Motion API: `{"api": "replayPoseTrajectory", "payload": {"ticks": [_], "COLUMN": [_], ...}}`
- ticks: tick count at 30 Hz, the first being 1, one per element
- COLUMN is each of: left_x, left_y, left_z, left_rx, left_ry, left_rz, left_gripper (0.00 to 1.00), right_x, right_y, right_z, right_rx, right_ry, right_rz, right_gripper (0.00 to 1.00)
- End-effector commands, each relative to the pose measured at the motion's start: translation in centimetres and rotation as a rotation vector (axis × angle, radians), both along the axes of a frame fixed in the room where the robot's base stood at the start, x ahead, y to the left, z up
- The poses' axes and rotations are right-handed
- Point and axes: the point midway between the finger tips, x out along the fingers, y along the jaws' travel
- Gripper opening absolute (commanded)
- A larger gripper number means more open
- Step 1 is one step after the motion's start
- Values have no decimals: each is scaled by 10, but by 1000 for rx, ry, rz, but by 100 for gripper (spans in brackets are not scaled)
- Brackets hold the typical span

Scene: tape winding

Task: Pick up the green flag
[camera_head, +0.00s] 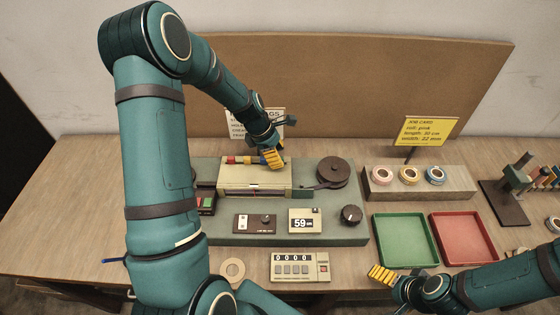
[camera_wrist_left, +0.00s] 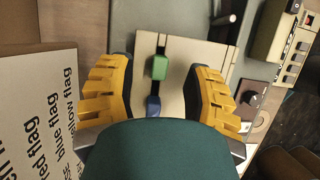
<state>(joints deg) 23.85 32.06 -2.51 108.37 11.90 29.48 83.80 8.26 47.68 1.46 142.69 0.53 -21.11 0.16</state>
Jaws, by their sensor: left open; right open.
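The green flag (camera_wrist_left: 160,67) shows in the left wrist view as a small green block on the cream box, between my left fingers and farther up the picture. The blue flag (camera_wrist_left: 153,105) is below it, nearer my gripper body. In the head view, a red flag (camera_head: 231,159) and a yellow flag (camera_head: 247,160) sit on the cream box (camera_head: 240,177); my gripper hides the green one there. My left gripper (camera_head: 272,157) is open over the right part of the box and also shows in the wrist view (camera_wrist_left: 158,95). My right gripper (camera_head: 382,274) is open and empty at the front.
A sign (camera_head: 240,125) listing flags stands behind the box. A dark reel (camera_head: 332,172) is to the right, with tape rolls (camera_head: 409,174) on a block beyond. A green tray (camera_head: 405,262) and a red tray (camera_head: 465,240) lie near my right arm. A counter (camera_head: 300,267) stands at the front.

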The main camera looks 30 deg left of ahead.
Motion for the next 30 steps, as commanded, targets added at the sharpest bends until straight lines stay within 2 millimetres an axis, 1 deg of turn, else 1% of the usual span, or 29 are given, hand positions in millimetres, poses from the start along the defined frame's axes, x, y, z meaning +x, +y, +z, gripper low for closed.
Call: {"api": "replayPoseTrajectory", "payload": {"ticks": [1, 5, 13, 14, 15, 17, 18, 20, 21, 30], "left_x": [1, 4, 5, 5, 5, 5, 5, 5, 4, 4], "left_y": [-3, -6, -7, -7, -7, -7, -7, -7, -7, -7], "left_z": [-8, -18, -20, -20, -20, -19, -19, -19, -19, -19], "left_rx": [-1, 0, 2, 1, 1, 1, 1, 1, 1, 1], "left_ry": [2, 0, -1, -1, -1, -1, -1, -1, -1, -1], "left_rz": [-1, -1, -1, -1, -1, -1, -1, -1, -1, -1], "left_gripper": [50, 50, 50, 46, 38, 26, 18, 6, 4, 4], "right_x": [0, 0, 0, 0, 0, 0, 0, 0, 0, 0], "right_y": [0, 0, 0, 0, 0, 0, 0, 0, 0, 0], "right_z": [-1, -1, -1, -1, -1, -1, -1, -1, -1, -1], "right_rx": [0, 0, 0, 0, 0, 0, 0, 0, 0, 0], "right_ry": [0, 0, 0, 0, 0, 0, 0, 0, 0, 0], "right_rz": [0, 0, 0, 0, 0, 0, 0, 0, 0, 0], "right_gripper": [93, 93, 93, 93, 93, 93, 93, 93, 93, 93]}}
